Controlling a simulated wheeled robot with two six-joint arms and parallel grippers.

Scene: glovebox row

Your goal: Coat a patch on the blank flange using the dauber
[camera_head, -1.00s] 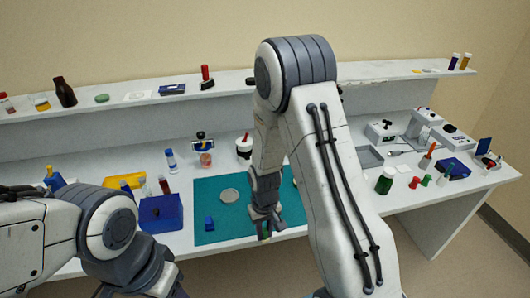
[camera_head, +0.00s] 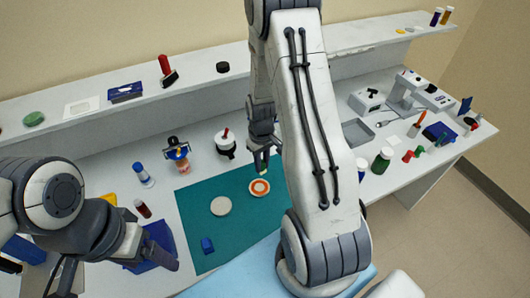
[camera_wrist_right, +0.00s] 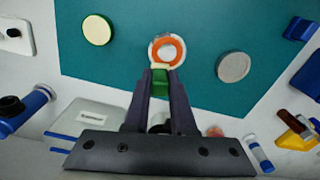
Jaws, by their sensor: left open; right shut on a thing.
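My right gripper (camera_head: 262,168) is shut on a small green dauber (camera_wrist_right: 161,83) with a pale tip. It points down at the teal mat. In the right wrist view the tip meets the near edge of a pale disc with an orange ring (camera_wrist_right: 167,48); contact is unclear. This disc also shows in the head view (camera_head: 260,187). A plain grey disc (camera_head: 221,206) lies beside it, and a cream disc (camera_wrist_right: 97,29) lies on its other side. Which disc is the blank flange I cannot tell. My left gripper (camera_head: 150,260) is open near the blue tray, partly hidden by its arm.
The teal mat (camera_head: 207,255) also bears a small blue block (camera_head: 207,245). My right arm hides the mat's right part. A green jar (camera_head: 382,160) stands further right.

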